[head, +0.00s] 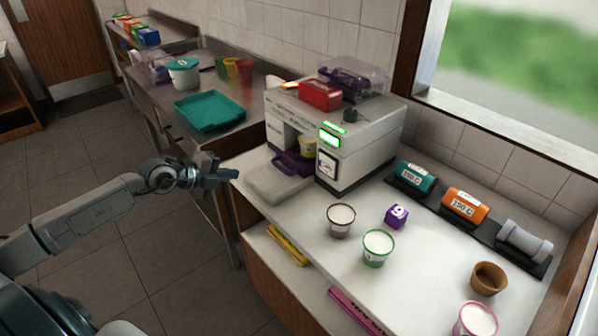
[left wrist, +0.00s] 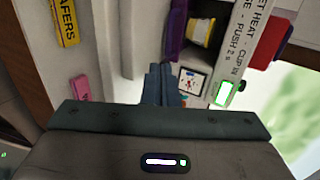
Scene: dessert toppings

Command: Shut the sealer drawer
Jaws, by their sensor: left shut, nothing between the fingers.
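The sealer (head: 362,155) is a pale box on the counter with lit green displays. Its grey drawer (head: 274,186) is pulled out toward the left front edge of the counter. A purple holder (head: 292,163) and a pale cup with a yellow band (head: 307,147) are at the drawer's inner part, under the sealer's opening. My left gripper (head: 236,174) is shut and empty, just left of the drawer's front end; I cannot tell whether it touches. In the left wrist view my shut fingers (left wrist: 163,82) point toward the drawer, with the cup (left wrist: 202,28) and purple holder (left wrist: 175,32) beyond.
Cups of white dessert (head: 340,219) (head: 377,246), a purple cube (head: 396,215) and a brown cup (head: 488,279) stand right of the drawer. Colored rolls (head: 465,206) lie at the back. A teal tray (head: 210,112) is on the steel table behind.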

